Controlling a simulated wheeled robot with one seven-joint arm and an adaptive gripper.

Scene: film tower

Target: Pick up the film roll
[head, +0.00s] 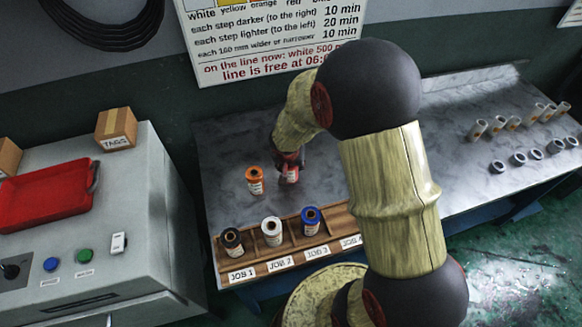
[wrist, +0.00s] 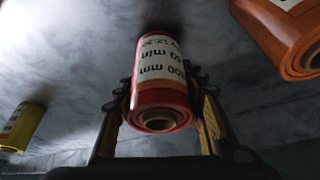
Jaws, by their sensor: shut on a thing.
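A red film roll (wrist: 165,110) with a white printed label stands between the two fingers of my gripper (wrist: 163,90) in the wrist view. My gripper is shut on it. In the head view the red roll (head: 290,177) shows just below my gripper (head: 287,163), at or near the grey table top. I cannot tell whether it touches the table. An orange film roll (head: 254,181) stands upright just left of it; it also shows in the wrist view (wrist: 285,30). A yellow roll (wrist: 20,127) is at the left of the wrist view; my arm may hide it in the head view.
A wooden rack (head: 290,238) along the front edge holds black (head: 232,242), white (head: 272,231) and blue (head: 311,220) rolls at JOB 1, 2 and 3. JOB 4 is partly behind my arm. Pale tubes and rings (head: 535,155) stand right. A console (head: 120,210) stands left.

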